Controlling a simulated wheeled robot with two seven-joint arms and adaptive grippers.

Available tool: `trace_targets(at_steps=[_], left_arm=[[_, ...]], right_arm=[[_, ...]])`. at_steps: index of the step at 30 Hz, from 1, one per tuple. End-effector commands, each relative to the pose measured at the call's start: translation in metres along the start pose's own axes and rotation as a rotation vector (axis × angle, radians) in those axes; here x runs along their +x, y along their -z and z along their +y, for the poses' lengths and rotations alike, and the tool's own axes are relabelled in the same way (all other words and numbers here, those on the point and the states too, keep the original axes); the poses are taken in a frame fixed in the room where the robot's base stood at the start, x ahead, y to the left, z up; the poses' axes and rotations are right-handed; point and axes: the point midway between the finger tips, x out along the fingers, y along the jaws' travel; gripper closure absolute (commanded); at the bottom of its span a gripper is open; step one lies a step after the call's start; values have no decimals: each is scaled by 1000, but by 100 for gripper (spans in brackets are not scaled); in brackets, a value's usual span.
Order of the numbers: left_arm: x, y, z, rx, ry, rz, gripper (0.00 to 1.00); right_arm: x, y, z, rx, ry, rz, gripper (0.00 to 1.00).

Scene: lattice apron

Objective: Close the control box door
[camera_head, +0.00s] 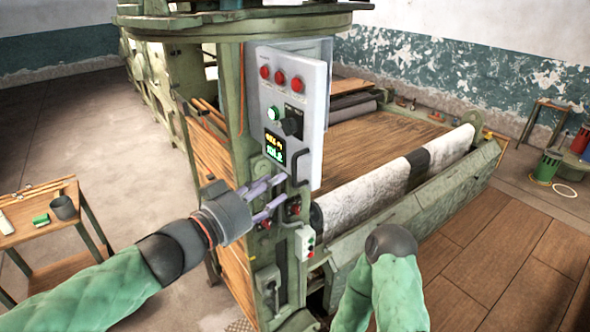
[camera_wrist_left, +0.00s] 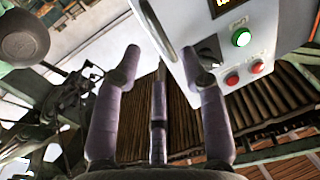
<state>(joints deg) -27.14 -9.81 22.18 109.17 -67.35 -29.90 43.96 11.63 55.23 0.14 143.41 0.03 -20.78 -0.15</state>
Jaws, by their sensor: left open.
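The grey control box (camera_head: 312,85) is mounted on the green machine post, with red buttons, a green lamp, a black switch and a lit display on its front. A thin pale panel edge shows behind its upper right side; I cannot tell how far the door stands open. My left gripper (camera_head: 277,195) is open and empty, at the box's lower edge just below the display. In the left wrist view the spread fingers (camera_wrist_left: 160,65) are close to the box (camera_wrist_left: 220,55); contact cannot be told. My right gripper is not in view; only my right arm shows.
A small button unit (camera_head: 305,242) and levers sit on the post below the box. A fabric roll (camera_head: 375,190) lies to the right. A wooden table (camera_head: 45,225) with a cup stands at left. The floor between table and machine is clear.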

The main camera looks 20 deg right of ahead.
Motion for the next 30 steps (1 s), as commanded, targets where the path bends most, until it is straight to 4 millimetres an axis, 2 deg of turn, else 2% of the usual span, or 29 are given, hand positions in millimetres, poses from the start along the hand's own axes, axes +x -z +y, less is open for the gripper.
trace_targets(at_steps=[1, 6, 12, 18, 26, 30], left_arm=[[11, 0, 1, -1, -3, -1, 57], [41, 0, 0, 0, -2, -1, 57], [66, 1, 0, 0, -1, 0, 57], [76, 1, 0, 0, 1, 1, 57], [76, 1, 0, 0, 1, 1, 57], [76, 1, 0, 0, 1, 1, 97]], right_arm=[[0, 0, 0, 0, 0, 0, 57], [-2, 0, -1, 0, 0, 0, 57], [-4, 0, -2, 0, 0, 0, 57], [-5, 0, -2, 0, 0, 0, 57], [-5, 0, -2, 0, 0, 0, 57], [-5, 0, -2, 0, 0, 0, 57]])
